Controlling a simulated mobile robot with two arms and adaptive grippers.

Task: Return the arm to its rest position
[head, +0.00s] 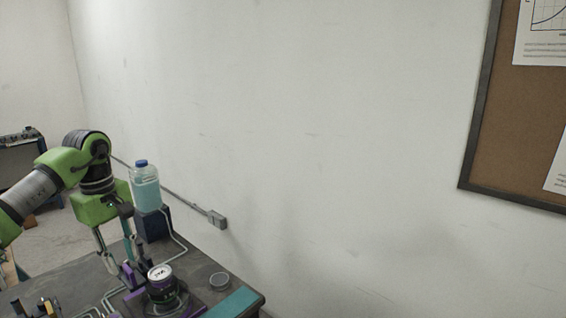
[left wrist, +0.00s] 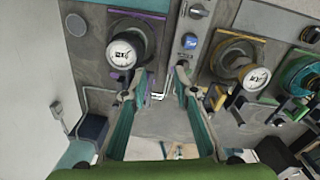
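My left arm (head: 50,185), green and grey, comes in from the left in the head view. My left gripper (head: 125,264) points down over the bench, close to a purple-framed fixture whose dark knob (head: 162,285) has a white labelled top. In the left wrist view my left gripper (left wrist: 153,84) has its two teal-padded fingers apart, with nothing held between them. The same white-topped knob (left wrist: 125,50) stands beyond the left finger. A yellow-framed fixture (left wrist: 236,58) and a green-framed one (left wrist: 298,72) are to the right. My right gripper is not in view.
A bottle of pale blue liquid (head: 146,187) stands on a dark block (head: 153,224) behind the gripper. A small round grey lid (head: 219,280) lies on the bench (head: 195,262). A wall with a conduit box (head: 217,219) runs behind. Space above the bench at right is clear.

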